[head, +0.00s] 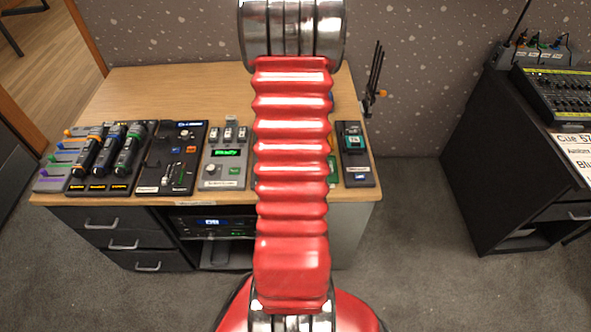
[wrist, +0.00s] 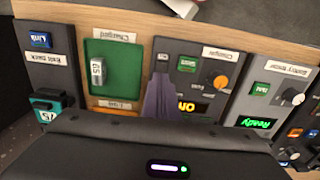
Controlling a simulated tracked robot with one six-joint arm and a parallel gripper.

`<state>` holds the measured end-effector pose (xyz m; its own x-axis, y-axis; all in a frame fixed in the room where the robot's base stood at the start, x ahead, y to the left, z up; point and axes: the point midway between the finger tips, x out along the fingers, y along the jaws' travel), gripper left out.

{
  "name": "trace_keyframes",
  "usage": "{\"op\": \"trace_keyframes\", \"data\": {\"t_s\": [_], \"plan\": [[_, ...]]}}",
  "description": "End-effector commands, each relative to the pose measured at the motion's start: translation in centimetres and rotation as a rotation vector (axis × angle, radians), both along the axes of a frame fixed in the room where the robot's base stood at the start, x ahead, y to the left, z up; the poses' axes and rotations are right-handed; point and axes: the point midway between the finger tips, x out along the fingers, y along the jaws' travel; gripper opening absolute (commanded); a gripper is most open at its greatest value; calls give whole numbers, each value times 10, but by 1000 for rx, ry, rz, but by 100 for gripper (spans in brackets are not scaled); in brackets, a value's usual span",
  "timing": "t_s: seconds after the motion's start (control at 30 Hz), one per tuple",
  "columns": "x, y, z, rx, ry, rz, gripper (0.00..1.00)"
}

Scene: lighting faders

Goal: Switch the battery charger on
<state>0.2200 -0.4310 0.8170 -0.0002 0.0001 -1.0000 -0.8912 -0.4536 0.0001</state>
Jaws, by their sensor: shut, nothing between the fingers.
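The charger (wrist: 244,62) is a dark grey panel in the wrist view, which looks at the desk upside down. It carries a label reading "Charger", an orange round knob (wrist: 217,81), a small green-marked button (wrist: 187,64) and a black display with orange characters (wrist: 188,108) that seem to read "On". My gripper (wrist: 160,78) is shut and empty; its purple-grey fingers point over the charger panel's left part, beside the button. I cannot tell whether they touch the panel. In the head view my red arm hides the charger and the gripper.
Left of the charger in the wrist view is a green "Charged" tray (wrist: 124,55) holding a white battery, then the belt pack panel (wrist: 50,70). Right is the battery tester (wrist: 262,88) with a green "Ready" display.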

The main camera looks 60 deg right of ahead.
Motion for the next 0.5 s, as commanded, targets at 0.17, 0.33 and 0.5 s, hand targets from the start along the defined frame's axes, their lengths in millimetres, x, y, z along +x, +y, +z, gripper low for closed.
{"op": "trace_keyframes", "data": {"t_s": [0.17, 0.33, 0.5], "plan": [[0, 0, -2, 1, 0, 0, 0], [0, 0, -4, 1, 0, 0, 0], [0, 0, 0, 0, 0, 0, 0]]}}
